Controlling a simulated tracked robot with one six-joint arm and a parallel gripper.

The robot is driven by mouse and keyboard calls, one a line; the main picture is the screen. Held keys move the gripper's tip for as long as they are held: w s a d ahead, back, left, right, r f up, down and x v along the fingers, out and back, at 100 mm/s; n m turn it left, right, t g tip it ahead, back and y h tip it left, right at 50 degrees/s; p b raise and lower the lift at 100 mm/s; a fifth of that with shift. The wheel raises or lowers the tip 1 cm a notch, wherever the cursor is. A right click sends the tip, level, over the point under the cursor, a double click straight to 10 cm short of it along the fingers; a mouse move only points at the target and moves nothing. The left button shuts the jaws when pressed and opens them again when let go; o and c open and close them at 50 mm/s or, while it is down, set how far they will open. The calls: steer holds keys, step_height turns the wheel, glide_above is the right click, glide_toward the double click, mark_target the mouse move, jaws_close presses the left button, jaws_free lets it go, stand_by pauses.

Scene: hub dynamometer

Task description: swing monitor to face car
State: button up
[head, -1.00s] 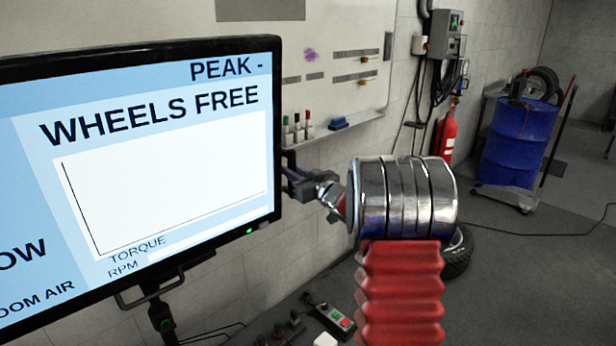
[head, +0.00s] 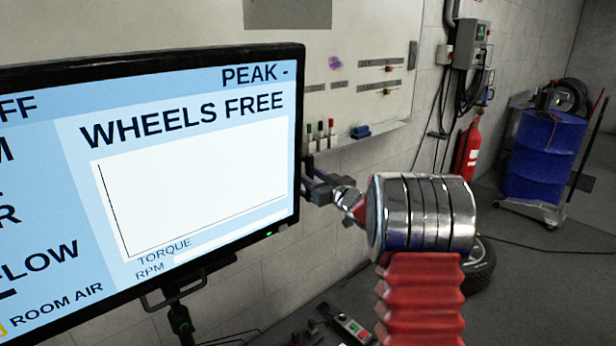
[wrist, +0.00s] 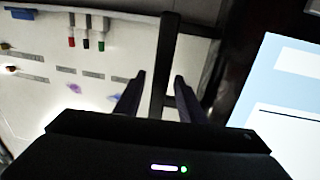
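The monitor (head: 190,180) fills the left of the head view, its lit screen reading "WHEELS FREE" and angled toward me. It also shows at the right of the wrist view (wrist: 290,95). My gripper (head: 312,187) is at the monitor's right edge. In the wrist view, a dark bar (wrist: 164,60), seemingly a handle on the monitor's side, lies between my two fingers (wrist: 159,78). Thin gaps show on both sides of the bar, so the fingers look open around it. The head view does not show contact clearly. The car is not in view.
A whiteboard (head: 365,40) with pens on its ledge is on the wall behind. A red extinguisher (head: 467,150) and a blue drum (head: 545,155) on a cart stand at right. A tyre (head: 482,268) lies beyond my arm. A button box (head: 352,328) is below.

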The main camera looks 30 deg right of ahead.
steer(key=s+d, duration=0.2)
steer(key=s, duration=1.1)
steer(key=shift+s, duration=0.3)
